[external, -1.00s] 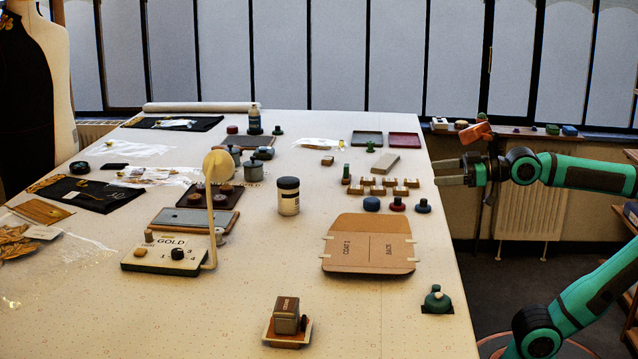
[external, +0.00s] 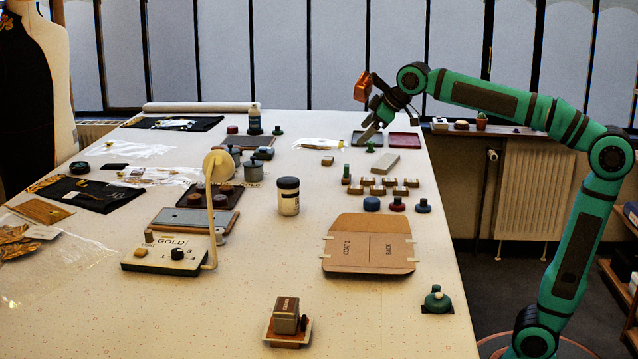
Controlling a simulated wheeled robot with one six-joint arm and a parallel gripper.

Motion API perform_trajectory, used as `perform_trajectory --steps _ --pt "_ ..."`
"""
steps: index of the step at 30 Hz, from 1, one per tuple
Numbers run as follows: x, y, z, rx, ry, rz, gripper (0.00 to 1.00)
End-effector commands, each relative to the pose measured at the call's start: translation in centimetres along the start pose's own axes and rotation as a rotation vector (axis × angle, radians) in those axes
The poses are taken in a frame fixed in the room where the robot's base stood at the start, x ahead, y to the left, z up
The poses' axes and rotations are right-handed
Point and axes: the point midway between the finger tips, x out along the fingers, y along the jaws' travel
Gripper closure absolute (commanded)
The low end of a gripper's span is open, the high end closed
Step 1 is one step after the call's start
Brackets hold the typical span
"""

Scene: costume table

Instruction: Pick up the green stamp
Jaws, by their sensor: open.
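A small dark green knobbed piece (external: 370,147), which looks like the green stamp, stands in front of the green tray (external: 360,136) at the back right of the table. My gripper (external: 369,133) is open and hangs tilted down and to the left, just above and behind this piece in the picture. I cannot tell the gap in depth. Nothing shows between the fingers. Other green pieces are a short green cylinder (external: 346,171) and a green round-topped piece (external: 437,300) on a dark pad at the front right.
A red tray (external: 404,141) is right of the green one. A grey block (external: 385,163) and several small brown blocks (external: 380,190) lie nearer. Blue (external: 371,204) and red (external: 397,205) knobbed pieces stand behind a cardboard folder (external: 369,244).

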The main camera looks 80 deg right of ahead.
Motion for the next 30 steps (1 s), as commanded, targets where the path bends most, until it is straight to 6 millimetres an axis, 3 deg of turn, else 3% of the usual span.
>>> perform_trajectory --steps 6,13,24,30 --pt "3.7 5.3 -1.8 -0.005 -0.162 -0.018 0.18" --pt "7.3 10.9 -2.6 -0.007 -0.327 -0.058 0.18" --pt "12.8 20.0 -1.6 0.006 -0.568 -0.162 0.18" --pt "14.5 23.1 -0.7 0.013 -0.644 -0.209 0.18"
